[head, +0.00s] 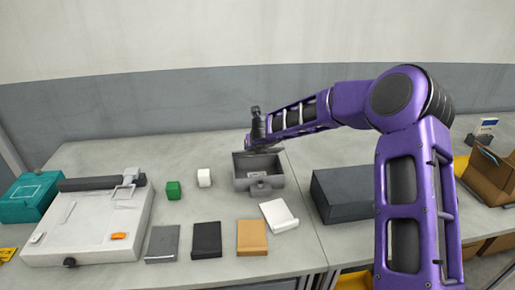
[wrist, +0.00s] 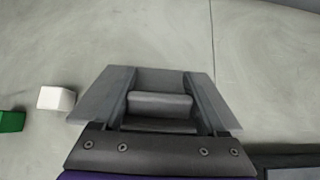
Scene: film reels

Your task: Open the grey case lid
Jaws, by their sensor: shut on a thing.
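The grey case (head: 258,185) stands on the worktop near the middle of the head view, with its inside open to view. Its grey lid (head: 262,151) shows as a thin raised edge at the back of the case. In the wrist view the lid (wrist: 92,105) is a grey panel across the middle. My gripper (wrist: 160,103) is shut on the lid's grip, a lighter grey bar between its two fingers. In the head view my gripper is at the back of the case, and its fingertips are mostly hidden.
A white block (head: 204,177) and a green block (head: 173,190) stand left of the case. A white piece (head: 279,215), a tan one (head: 252,237) and darker slabs lie in front. A dark grey box (head: 343,193) is close on the right. Behind the case the worktop is clear.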

